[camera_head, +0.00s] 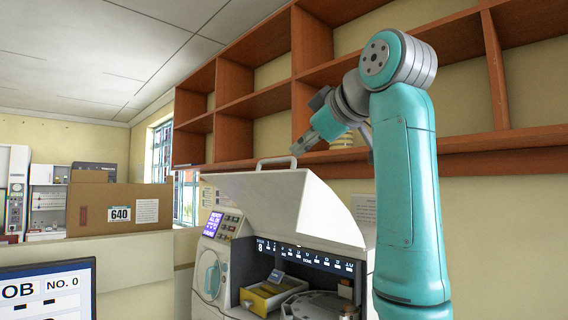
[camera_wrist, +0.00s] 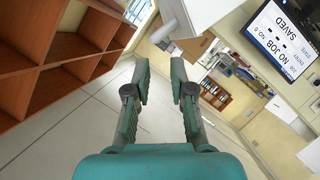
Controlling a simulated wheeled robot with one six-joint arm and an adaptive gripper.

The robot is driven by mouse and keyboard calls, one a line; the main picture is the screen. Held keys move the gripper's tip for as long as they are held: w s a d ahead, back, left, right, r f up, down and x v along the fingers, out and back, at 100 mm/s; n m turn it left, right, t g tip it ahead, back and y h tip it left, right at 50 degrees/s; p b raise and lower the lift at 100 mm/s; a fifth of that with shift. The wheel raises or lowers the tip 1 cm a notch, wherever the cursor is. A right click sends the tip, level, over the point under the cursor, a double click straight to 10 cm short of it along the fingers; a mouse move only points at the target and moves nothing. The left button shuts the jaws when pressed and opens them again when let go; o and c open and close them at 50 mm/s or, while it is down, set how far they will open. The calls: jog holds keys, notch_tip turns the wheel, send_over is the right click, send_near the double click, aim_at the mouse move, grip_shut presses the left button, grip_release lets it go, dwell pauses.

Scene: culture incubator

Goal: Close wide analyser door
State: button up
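The wide analyser (camera_head: 222,262) stands below my arm in the head view. Its wide door (camera_head: 290,205) is raised, leaving the front bay open, with a yellow tray (camera_head: 268,297) and a round carousel (camera_head: 318,305) visible inside. A pale bar handle (camera_head: 277,162) sits along the door's top edge. My gripper (camera_head: 308,138) is above the door, a little up and right of the handle, apart from it. In the wrist view my gripper (camera_wrist: 162,82) has its two fingers spread with nothing between them. A white panel (camera_wrist: 205,12) shows at the top there; I cannot tell whether it is the door.
A wooden shelf unit (camera_head: 265,82) runs along the wall behind my arm. A monitor (camera_head: 50,290) stands at lower left, with a brown box labelled 640 (camera_head: 100,208) behind it. The air left of the gripper looks clear.

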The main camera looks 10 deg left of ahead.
aim_at(280, 160)
jog(key=shift+w+a+r, duration=0.15)
jog(key=shift+w+r, duration=0.1)
jog(key=shift+w, duration=0.2)
jog(key=x, duration=1)
jog(key=shift+w, duration=0.15)
grip_shut()
